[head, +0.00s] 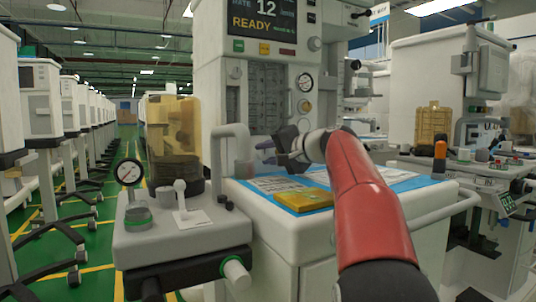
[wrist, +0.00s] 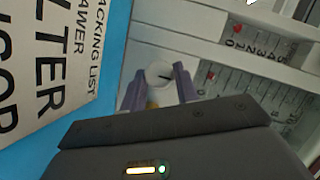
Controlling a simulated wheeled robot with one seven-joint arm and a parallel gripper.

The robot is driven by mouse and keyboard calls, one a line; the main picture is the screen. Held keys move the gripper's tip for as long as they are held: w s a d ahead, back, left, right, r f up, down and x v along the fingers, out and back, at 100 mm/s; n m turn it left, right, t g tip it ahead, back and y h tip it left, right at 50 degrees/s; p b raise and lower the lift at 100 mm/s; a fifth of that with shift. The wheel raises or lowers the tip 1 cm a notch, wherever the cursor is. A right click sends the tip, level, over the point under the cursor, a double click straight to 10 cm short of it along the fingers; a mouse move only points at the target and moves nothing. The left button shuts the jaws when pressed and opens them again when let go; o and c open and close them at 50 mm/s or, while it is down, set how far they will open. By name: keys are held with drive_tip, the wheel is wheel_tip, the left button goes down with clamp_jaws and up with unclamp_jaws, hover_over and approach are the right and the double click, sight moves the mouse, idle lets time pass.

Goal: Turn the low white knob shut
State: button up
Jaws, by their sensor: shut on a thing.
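A round white knob (wrist: 158,74) with a dark line on its face shows in the wrist view, below the scaled flow tubes. My gripper (wrist: 157,88) has one purple-grey finger on each side of it and is shut on it. The dark line is tilted slightly from level in that view. In the head view my gripper (head: 265,152) reaches the lower front of the white machine (head: 219,85).
A printed sheet (wrist: 52,60) lies on the blue mat close to my gripper. A yellow packet (head: 303,200) lies on the worktop below my arm.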

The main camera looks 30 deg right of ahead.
idle(0.4)
drive_tip(key=o, duration=0.7)
drive_tip(key=v, duration=0.8)
